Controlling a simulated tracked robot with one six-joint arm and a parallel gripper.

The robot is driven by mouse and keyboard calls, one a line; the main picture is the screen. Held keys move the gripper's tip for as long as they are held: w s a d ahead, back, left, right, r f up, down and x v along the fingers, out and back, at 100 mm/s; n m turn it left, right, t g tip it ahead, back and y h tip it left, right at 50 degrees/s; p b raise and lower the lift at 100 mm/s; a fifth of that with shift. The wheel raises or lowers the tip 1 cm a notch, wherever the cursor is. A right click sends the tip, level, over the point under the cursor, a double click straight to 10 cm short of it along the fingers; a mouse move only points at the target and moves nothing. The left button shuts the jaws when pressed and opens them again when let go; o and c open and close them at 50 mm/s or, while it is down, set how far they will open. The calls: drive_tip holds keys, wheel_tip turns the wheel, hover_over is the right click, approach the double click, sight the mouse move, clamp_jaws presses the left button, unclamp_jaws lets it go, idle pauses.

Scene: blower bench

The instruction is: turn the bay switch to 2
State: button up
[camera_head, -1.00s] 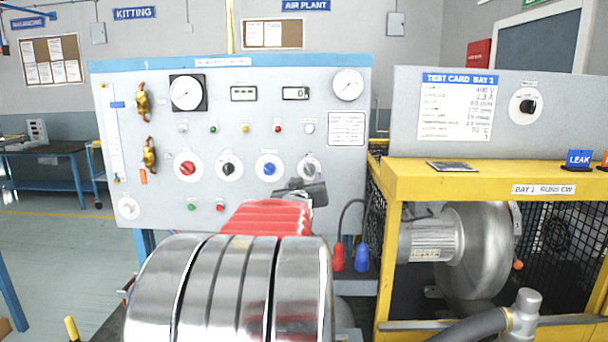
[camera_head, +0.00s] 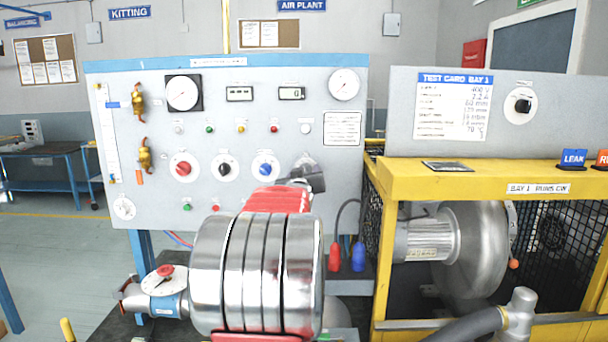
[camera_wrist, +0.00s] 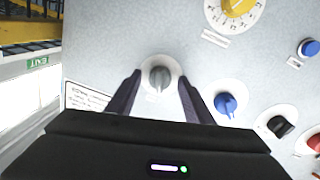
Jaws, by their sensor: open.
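The grey knob (camera_wrist: 159,75) on the bench panel shows in the wrist view on a pale round plate. Its label is too small to read, so I cannot tell for sure that it is the bay switch. My gripper (camera_wrist: 159,80) is open, with one dark finger on each side of the grey knob. A gap shows between the knob and each finger; I cannot tell the depth. In the head view my gripper (camera_head: 308,178) covers most of that knob. Another black knob (camera_head: 523,106) sits on the right panel beside the test card.
A blue knob (camera_wrist: 226,103) and a black knob (camera_wrist: 280,126) sit beside the grey knob. A red knob (camera_head: 183,168) is farther left. A gauge (camera_head: 344,84) is above. The yellow blower frame (camera_head: 470,180) stands right of the panel.

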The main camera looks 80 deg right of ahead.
drive_tip(key=c, duration=1)
drive_tip(key=shift+a, duration=0.1)
drive_tip(key=shift+c, duration=0.2)
drive_tip(key=shift+r+m, duration=0.1)
drive_tip(key=shift+m, duration=0.2)
drive_tip(key=m, duration=0.8)
drive_tip(key=shift+s+r+y, duration=0.1)
drive_tip(key=shift+s+y, duration=0.05)
drive_tip(key=shift+y, duration=0.15)
